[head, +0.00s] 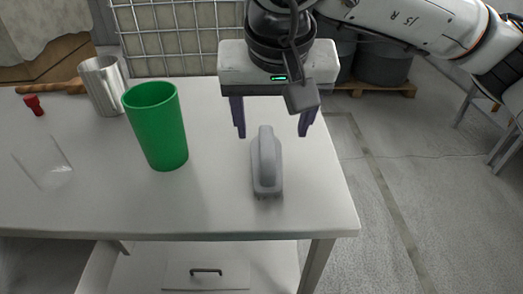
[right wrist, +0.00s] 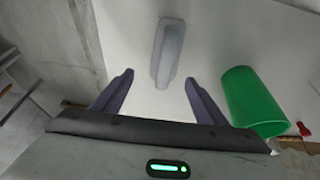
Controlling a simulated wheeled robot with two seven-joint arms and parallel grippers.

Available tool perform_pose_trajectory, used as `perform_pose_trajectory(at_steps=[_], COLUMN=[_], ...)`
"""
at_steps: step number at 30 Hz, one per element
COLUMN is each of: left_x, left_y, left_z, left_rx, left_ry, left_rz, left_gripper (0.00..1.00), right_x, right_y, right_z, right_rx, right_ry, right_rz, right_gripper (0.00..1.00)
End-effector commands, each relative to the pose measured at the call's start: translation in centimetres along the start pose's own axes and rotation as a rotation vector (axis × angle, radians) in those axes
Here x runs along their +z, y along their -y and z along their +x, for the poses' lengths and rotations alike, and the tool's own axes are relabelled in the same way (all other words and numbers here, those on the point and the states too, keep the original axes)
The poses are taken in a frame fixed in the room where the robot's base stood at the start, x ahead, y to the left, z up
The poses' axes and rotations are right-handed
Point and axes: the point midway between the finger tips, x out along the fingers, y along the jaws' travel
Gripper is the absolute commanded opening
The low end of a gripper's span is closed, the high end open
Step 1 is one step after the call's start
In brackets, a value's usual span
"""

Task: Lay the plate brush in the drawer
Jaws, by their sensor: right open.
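The plate brush (head: 266,163) is grey with a raised handle and lies on the white table (head: 215,205) near its right end. It also shows in the right wrist view (right wrist: 168,52), ahead of the fingertips and between their lines. My right gripper (head: 271,133) is open and empty, its two dark fingers apart above and behind the brush; it shows in the right wrist view too (right wrist: 159,80). The drawer (head: 100,268) is below the tabletop at the lower left, pulled out at least partly; its inside is mostly out of view. My left gripper is not in view.
A green cup (head: 157,127) stands left of the brush. A clear glass (head: 45,165), a metal cup (head: 103,86), a red item (head: 34,105) and a wooden rolling pin (head: 55,87) are further left. A wire grid (head: 180,42) stands behind. The table's front right is clear.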

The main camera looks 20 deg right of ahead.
Motion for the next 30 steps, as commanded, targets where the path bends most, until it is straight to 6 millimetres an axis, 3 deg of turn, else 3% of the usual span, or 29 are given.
perform_pose_trajectory(at_steps=[6, 19, 29, 30], left_x=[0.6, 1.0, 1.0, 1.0], left_y=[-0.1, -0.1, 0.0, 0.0], left_z=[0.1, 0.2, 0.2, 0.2], left_rx=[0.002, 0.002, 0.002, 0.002], left_ry=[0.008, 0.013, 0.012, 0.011], left_rz=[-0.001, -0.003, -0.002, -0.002], left_gripper=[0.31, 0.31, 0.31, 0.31], right_x=[0.2, 0.8, 0.7, 0.7], right_y=[0.0, 0.9, 0.9, 0.9], right_z=[3.4, 8.7, 9.7, 9.6], right_rx=[0.000, -0.002, -0.004, -0.004], right_ry=[0.006, 0.006, 0.004, 0.004], right_rz=[0.000, 0.003, 0.002, 0.002], right_gripper=[0.66, 0.66, 0.66, 0.63])
